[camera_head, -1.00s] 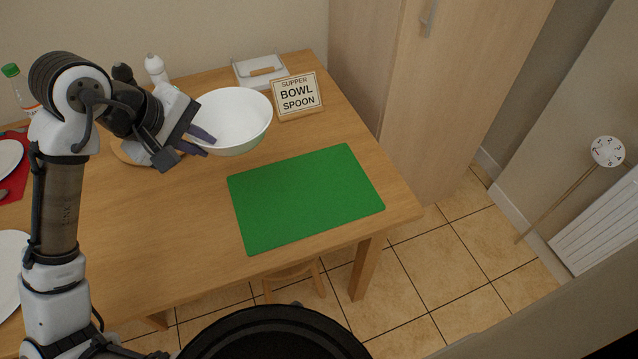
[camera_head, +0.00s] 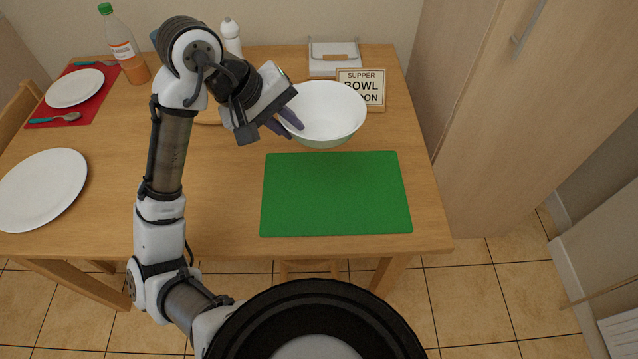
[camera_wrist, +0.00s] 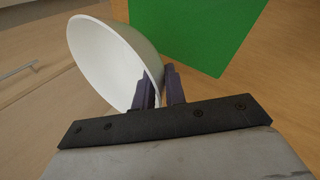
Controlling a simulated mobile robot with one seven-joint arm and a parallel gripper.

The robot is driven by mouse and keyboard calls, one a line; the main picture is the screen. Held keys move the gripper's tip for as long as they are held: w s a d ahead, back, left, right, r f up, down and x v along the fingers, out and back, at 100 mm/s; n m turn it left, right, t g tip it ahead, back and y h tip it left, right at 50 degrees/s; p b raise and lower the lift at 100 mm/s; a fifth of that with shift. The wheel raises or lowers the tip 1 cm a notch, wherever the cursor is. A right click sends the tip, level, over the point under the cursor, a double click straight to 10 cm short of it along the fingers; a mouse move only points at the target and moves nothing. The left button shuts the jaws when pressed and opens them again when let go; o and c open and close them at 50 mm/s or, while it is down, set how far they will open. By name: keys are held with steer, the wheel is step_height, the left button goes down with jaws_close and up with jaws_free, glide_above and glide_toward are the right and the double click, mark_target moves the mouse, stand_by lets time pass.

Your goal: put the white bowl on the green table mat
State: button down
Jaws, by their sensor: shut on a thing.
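The white bowl (camera_head: 326,112) is held by its left rim in my gripper (camera_head: 288,122), near the back edge of the green mat in the head view. One finger is inside the bowl and one outside. The wrist view shows the bowl (camera_wrist: 112,62) with its rim between the two fingers of my gripper (camera_wrist: 160,88). The bowl looks raised above the table, but its exact height is hard to tell. The green table mat (camera_head: 335,195) lies flat and bare at the table's front right. The mat also shows in the wrist view (camera_wrist: 200,28).
A sign reading supper, bowl, spoon (camera_head: 374,88) stands just behind the bowl, partly hidden by it. A white box (camera_head: 333,58) and a white bottle (camera_head: 231,38) are at the back. Plates (camera_head: 40,188), a red mat (camera_head: 95,108) and an orange bottle (camera_head: 128,58) are on the left.

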step_height(320, 180, down, 18)
steer(key=shift+b, duration=0.9)
steer(key=shift+f, duration=0.2)
steer(key=c, duration=1.5)
jaws_free()
steer(key=shift+o, duration=0.2)
steer(key=shift+r, duration=0.1)
steer(key=shift+r, duration=0.25)
steer(key=v, duration=1.1)
steer(key=shift+a+r, duration=0.25)
